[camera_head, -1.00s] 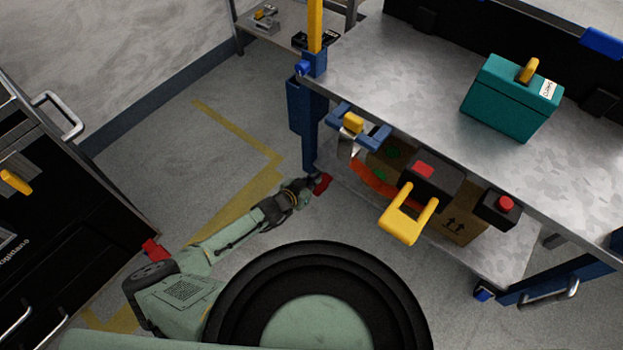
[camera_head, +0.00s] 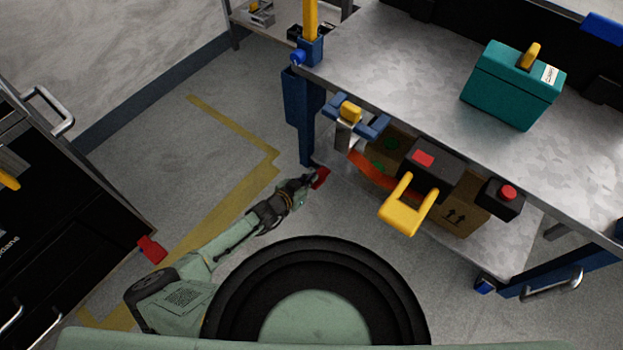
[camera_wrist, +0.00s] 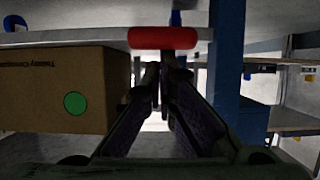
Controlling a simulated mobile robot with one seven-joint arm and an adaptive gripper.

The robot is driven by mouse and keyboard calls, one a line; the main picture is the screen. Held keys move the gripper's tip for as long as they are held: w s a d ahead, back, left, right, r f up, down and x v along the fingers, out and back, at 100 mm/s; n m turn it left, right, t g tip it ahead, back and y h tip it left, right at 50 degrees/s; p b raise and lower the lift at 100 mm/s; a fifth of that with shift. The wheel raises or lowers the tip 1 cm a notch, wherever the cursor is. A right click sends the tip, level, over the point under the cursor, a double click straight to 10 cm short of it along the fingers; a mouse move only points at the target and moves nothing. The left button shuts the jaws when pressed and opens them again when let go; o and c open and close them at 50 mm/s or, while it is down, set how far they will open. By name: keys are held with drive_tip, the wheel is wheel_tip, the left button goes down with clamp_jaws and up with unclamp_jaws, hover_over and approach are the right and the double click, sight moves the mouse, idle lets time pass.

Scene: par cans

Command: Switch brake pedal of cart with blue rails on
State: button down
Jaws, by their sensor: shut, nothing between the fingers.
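A cart (camera_head: 430,95) with blue posts and a grey top stands at the right. Its red brake pedal (camera_head: 320,177) sits low by the near-left blue post, and shows in the wrist view as a red bar (camera_wrist: 163,38). My gripper (camera_head: 307,181) is low beside the pedal in the head view. In the wrist view my gripper (camera_wrist: 162,76) has its fingers together and empty, their tips just below the red bar. I cannot tell whether they touch it.
A black cabinet (camera_head: 70,240) with another red pedal (camera_head: 152,249) stands at the left. A cardboard box (camera_wrist: 60,90) sits on the cart's lower shelf. A teal toolbox (camera_head: 512,88) is on the top. Open floor (camera_head: 170,150) lies between cabinet and cart.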

drive_tip(key=shift+s+a+f+t+b, duration=0.1)
drive_tip(key=shift+f+t+b, duration=0.25)
drive_tip(key=shift+b, duration=0.3)
drive_tip(key=shift+t+h, duration=0.65)
drive_tip(key=shift+h, duration=0.05)
drive_tip(key=shift+s+a+f+b, duration=0.2)
drive_tip(key=shift+f+b, duration=0.45)
drive_tip(key=shift+b, duration=0.45)
drive_tip(key=shift+s+a+f+b, duration=0.15)
drive_tip(key=shift+f+b, duration=0.55)
drive_tip(key=shift+b, duration=0.35)
drive_tip(key=shift+s+a+f+b, duration=0.1)
drive_tip(key=shift+s+f+b, duration=0.1)
drive_tip(key=shift+f+b, duration=0.7)
drive_tip(key=shift+r, duration=0.1)
drive_tip(key=shift+s+r, duration=0.1)
